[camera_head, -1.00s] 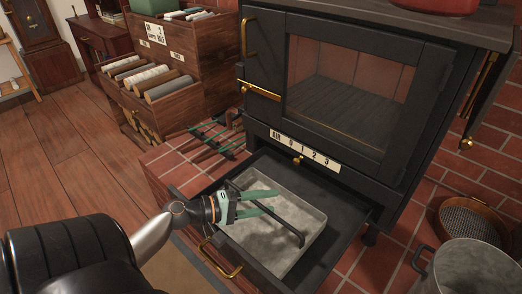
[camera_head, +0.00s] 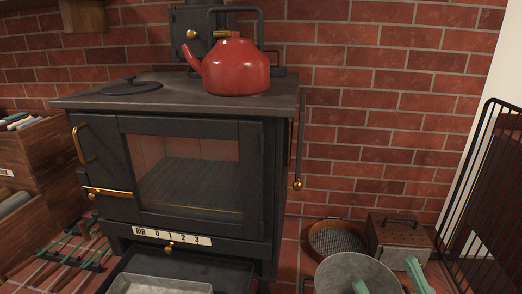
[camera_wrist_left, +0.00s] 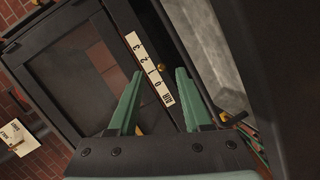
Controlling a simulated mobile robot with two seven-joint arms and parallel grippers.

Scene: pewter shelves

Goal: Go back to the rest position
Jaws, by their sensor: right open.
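My right gripper (camera_head: 388,281) shows at the bottom right of the head view, its green fingers apart at the galvanized bucket (camera_head: 350,266); whether they touch it I cannot tell. My left gripper (camera_wrist_left: 160,72) shows only in the left wrist view, its green fingers spread with nothing between them. Beyond them are the black stove's glass door (camera_wrist_left: 72,62) and the number plate (camera_wrist_left: 148,68). The grey ash pan (camera_wrist_left: 208,50) lies to the right of the fingers. In the head view its rim (camera_head: 160,284) shows in the open drawer (camera_head: 228,272).
A red kettle (camera_head: 236,68) stands on the black stove (camera_head: 185,165). A round brass-rimmed sieve (camera_head: 338,240) and a brown box (camera_head: 398,236) sit behind the bucket. A black screen (camera_head: 492,190) stands at the right. Wooden bins (camera_head: 40,160) are at the left.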

